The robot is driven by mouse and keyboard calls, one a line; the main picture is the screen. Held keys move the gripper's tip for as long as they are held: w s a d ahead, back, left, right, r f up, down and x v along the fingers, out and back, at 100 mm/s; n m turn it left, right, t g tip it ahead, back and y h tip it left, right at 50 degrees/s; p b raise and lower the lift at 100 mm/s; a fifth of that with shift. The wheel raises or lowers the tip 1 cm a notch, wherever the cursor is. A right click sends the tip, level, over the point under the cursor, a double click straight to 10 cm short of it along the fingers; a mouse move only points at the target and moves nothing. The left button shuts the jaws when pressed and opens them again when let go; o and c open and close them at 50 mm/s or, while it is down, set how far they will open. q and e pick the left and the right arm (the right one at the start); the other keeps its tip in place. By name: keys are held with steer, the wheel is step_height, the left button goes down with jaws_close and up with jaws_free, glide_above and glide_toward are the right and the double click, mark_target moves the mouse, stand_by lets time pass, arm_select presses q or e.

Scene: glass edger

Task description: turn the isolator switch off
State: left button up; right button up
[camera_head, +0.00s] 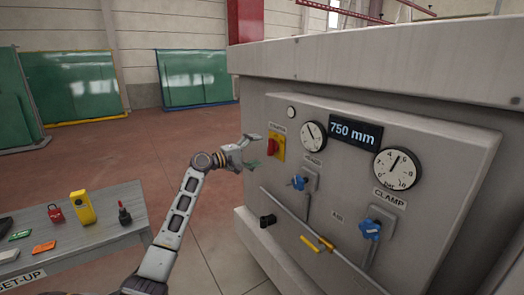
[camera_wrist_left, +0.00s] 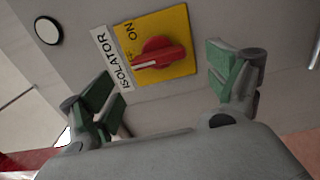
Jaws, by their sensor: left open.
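The isolator switch is a red rotary knob (camera_head: 272,146) on a yellow plate (camera_head: 279,153), on the left side of the machine's grey panel. In the left wrist view the red knob (camera_wrist_left: 160,54) sits on the yellow plate (camera_wrist_left: 182,73) beside a white "ISOLATOR" label (camera_wrist_left: 113,57). The word "ON" shows on the plate, and the knob's handle has a pale line on it. My left gripper (camera_head: 258,151) is open just in front of the switch. In the left wrist view its green-padded fingers (camera_wrist_left: 166,88) stand apart on either side of the plate, with nothing between them. My right gripper is not in view.
The panel (camera_head: 345,178) also carries dials, a "750 mm" display (camera_head: 355,134), blue valve handles (camera_head: 300,183) and a pipe with a yellow lever (camera_head: 310,244). A set-up table (camera_head: 105,232) with small items stands at lower left. Open floor lies behind my left arm.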

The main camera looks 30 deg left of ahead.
arm_select(q)
steer(key=shift+v, duration=2.85)
